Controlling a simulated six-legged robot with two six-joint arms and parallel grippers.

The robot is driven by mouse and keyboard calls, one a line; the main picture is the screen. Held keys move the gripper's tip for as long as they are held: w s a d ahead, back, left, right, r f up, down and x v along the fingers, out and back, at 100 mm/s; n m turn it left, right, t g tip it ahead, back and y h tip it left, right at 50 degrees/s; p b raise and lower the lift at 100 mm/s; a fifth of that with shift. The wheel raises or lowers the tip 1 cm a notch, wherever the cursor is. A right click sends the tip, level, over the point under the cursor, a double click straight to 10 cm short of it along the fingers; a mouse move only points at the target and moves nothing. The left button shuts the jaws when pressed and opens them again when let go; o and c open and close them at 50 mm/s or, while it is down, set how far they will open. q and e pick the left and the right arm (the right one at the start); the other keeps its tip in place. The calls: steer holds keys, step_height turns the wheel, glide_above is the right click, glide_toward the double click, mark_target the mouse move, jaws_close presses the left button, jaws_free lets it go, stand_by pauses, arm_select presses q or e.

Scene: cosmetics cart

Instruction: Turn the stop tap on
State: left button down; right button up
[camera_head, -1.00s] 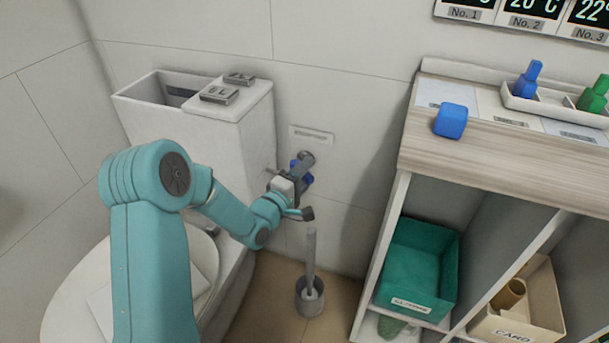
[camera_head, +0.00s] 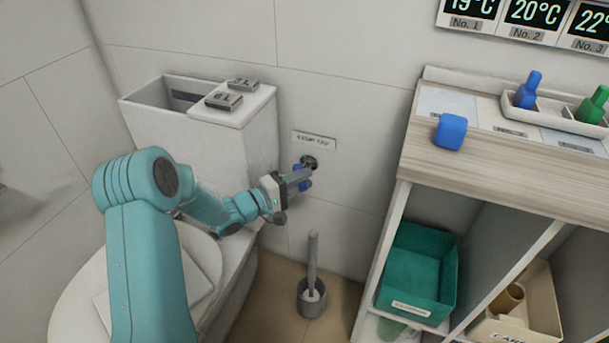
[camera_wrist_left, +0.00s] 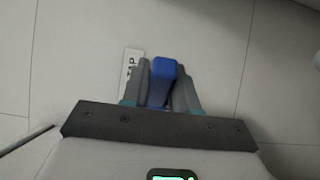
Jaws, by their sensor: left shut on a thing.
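The stop tap has a blue handle (camera_head: 303,180) on a dark wall fitting (camera_head: 310,162), under a small wall label (camera_head: 313,140) that reads "STOP TAP". My left gripper (camera_head: 300,177) is at the tap, its fingers shut on the blue handle. In the left wrist view the blue handle (camera_wrist_left: 161,84) stands between the two grey fingers of the left gripper (camera_wrist_left: 160,90), and part of the label (camera_wrist_left: 130,72) shows beside them. The fingers partly hide the handle in the head view. My right gripper is in neither view.
A white toilet tank (camera_head: 245,125) with two flush blocks stands left of the tap. A brush in a grey holder (camera_head: 312,297) is on the floor below. A shelf unit (camera_head: 398,200) with a green bin (camera_head: 448,281) is on the right.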

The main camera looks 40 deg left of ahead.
arm_select(q)
steer(key=shift+a+r+m+h, duration=0.1)
steer(key=shift+a+m+h, duration=0.05)
steer(key=shift+m+h, duration=0.2)
steer(key=c, duration=1)
jaws_free()
steer(key=shift+o, duration=0.2)
steer(key=shift+s, duration=0.1)
steer(key=p+v, duration=0.4)
steer(key=v, duration=1.2)
steer(key=shift+r, duration=0.2)
steer(key=shift+a, duration=0.15)
steer(key=shift+c, duration=0.3)
